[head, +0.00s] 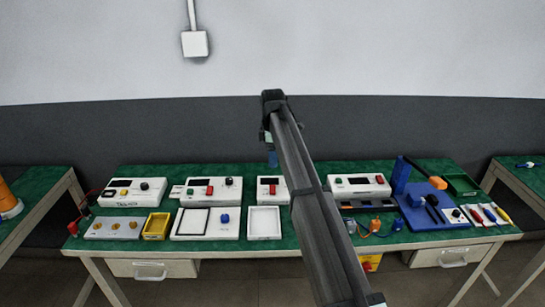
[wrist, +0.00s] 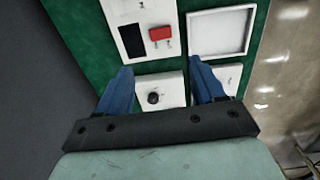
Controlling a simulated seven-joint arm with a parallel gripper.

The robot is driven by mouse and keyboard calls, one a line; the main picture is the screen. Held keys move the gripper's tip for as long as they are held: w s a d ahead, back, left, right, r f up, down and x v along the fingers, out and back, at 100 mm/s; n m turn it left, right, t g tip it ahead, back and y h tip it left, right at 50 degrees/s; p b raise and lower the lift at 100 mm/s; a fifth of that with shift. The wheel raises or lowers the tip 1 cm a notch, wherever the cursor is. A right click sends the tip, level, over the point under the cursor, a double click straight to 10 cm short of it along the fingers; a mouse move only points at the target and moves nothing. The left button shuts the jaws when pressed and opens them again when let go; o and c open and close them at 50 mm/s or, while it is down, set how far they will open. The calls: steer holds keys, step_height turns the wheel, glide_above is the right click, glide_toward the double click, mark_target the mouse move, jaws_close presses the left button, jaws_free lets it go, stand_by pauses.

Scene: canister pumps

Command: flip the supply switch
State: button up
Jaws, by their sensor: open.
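The supply switch is not labelled legibly, so I cannot tell which control it is. In the wrist view a red switch (wrist: 160,33) sits beside a dark display (wrist: 133,41) on a white unit, which also shows in the head view (head: 266,195), partly behind my arm. A dark round knob (wrist: 153,98) on a neighbouring white unit appears between the blue fingers. My gripper (wrist: 160,66) is open and empty, hanging over these units. In the head view my arm hides most of it.
A white tray (wrist: 219,30) lies beside the red-switch unit. Other white units, including one at the left (head: 133,192), a yellow bin (head: 157,226) and a blue fixture (head: 435,217) crowd the green table (head: 240,247). A wall (head: 150,130) stands behind.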

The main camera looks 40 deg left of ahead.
mark_target(272, 186)
steer(key=shift+s+d+r+t+y, duration=0.35)
steer(key=shift+d+r+t+y, duration=0.05)
steer(key=shift+r, duration=0.15)
steer(key=c, duration=0.3)
steer(key=shift+c, duration=0.8)
steer(key=shift+w+a+f, duration=0.15)
steer(key=shift+f, duration=0.1)
steer(key=shift+c, duration=0.7)
steer(key=f, duration=0.4)
steer(key=a+f, duration=0.1)
steer(key=f, duration=0.3)
steer(key=w+f, duration=0.1)
steer(key=f, duration=0.3)
steer(key=shift+w+a+f, duration=0.1)
steer(key=shift+a+f, duration=0.05)
steer(key=shift+f, duration=0.25)
jaws_close()
steer(key=shift+f, duration=0.2)
